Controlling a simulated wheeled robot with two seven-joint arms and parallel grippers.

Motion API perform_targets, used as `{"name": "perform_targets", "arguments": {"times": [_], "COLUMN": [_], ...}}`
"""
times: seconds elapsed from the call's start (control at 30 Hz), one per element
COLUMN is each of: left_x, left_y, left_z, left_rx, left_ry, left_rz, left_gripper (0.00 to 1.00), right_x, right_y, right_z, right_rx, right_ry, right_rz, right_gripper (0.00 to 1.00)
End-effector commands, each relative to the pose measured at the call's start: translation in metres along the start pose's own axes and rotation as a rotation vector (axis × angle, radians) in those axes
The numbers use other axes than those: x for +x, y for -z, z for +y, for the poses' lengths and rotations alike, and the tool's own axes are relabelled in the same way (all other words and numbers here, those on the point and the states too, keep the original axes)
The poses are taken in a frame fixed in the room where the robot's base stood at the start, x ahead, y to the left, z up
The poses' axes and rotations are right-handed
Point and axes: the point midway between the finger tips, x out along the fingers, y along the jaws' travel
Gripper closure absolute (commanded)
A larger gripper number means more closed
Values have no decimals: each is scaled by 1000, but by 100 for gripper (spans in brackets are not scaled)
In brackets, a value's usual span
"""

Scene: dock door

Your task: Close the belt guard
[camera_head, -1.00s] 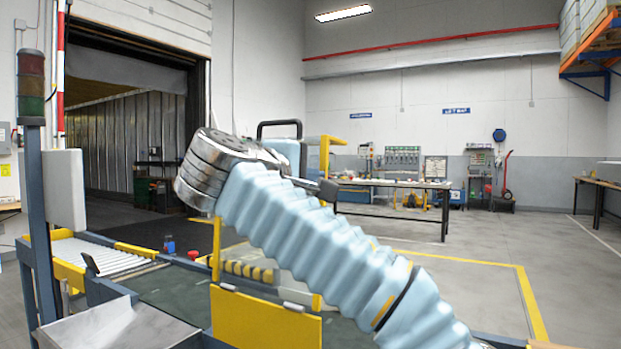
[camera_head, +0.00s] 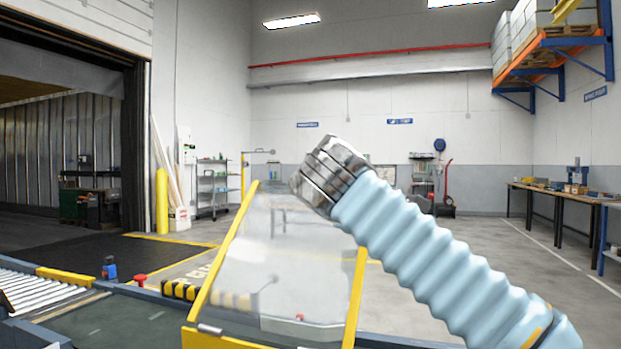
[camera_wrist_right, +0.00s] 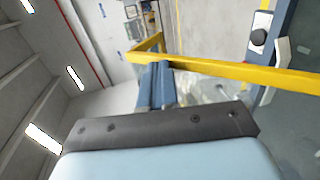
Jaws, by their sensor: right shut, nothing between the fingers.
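The belt guard (camera_head: 240,265) is a clear panel in a yellow frame, standing raised and tilted from hinges at its lower edge. My right arm, in a pale blue sleeve, crosses in front of its right side in the head view; its wrist is near the guard's upper edge. The right fingers are hidden there. In the right wrist view my right gripper (camera_wrist_right: 155,84) is shut and empty, close to the guard's yellow frame (camera_wrist_right: 235,72). I cannot tell whether they touch. My left gripper is in neither view.
The conveyor (camera_head: 125,320) runs along the lower left, with rollers (camera_head: 35,290) at its left end. A red button (camera_head: 140,279) and a small blue item (camera_head: 110,268) are at its far edge. A yellow post (camera_head: 162,202) stands by the dock door. Open floor lies behind.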

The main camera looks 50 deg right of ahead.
Motion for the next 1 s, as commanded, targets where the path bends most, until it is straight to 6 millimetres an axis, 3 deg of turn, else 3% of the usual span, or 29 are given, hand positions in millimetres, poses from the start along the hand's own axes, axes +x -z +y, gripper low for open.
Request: {"name": "perform_targets", "arguments": {"times": [0.2,0.5,0.7,1.0], "left_x": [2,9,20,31], "left_y": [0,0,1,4], "left_z": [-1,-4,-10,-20], "left_rx": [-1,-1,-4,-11], "left_ry": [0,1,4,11], "left_rz": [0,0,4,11], "left_gripper": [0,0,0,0], "right_x": [41,88,106,118], "right_y": [-5,-4,-5,-4], "right_z": [-26,-73,-104,-129], "right_rx": [2,2,-1,0], "right_ry": [97,234,274,272], "right_rz": [-5,-3,-3,-1], "right_gripper": [100,100,100,100]}}
